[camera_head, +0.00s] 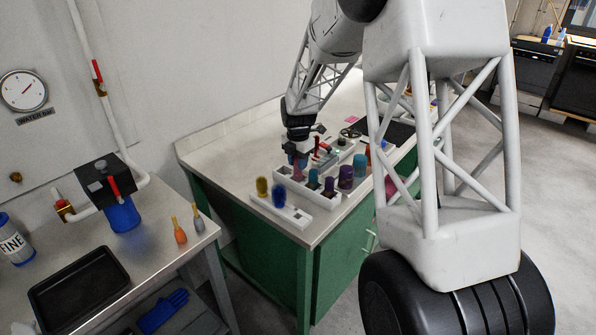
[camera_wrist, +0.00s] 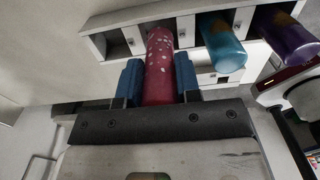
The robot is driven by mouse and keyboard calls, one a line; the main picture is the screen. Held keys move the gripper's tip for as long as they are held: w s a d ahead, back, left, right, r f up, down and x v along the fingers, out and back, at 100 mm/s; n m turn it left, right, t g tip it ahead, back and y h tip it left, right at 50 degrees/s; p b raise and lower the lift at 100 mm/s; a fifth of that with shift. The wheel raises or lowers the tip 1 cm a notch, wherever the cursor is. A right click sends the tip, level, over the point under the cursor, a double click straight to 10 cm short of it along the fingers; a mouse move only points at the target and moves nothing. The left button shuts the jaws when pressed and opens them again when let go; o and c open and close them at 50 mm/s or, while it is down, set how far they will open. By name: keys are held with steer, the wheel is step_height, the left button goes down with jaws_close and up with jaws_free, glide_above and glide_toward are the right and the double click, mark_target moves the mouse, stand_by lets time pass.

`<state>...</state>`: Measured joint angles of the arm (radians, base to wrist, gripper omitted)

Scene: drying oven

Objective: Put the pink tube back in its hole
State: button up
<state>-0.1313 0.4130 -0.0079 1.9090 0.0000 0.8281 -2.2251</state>
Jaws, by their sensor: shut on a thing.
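The pink tube (camera_wrist: 160,66) is held between the two blue fingers of my gripper (camera_wrist: 159,78) in the wrist view. Its far end lies at the white rack (camera_wrist: 112,20), at an opening left of the teal tube (camera_wrist: 222,45). I cannot tell whether the end is inside the hole.
A purple tube (camera_wrist: 285,36) stands beyond the teal one. In the head view, a yellow tube (camera_head: 262,187) and a blue tube (camera_head: 279,196) stand in a lower white rack in front. Bare bench (camera_head: 225,160) lies to the left.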

steer(key=shift+f, duration=1.85)
steer(key=shift+f, duration=0.1)
steer(key=o, duration=0.9)
step_height(320, 180, up, 12)
steer(key=shift+r, duration=0.15)
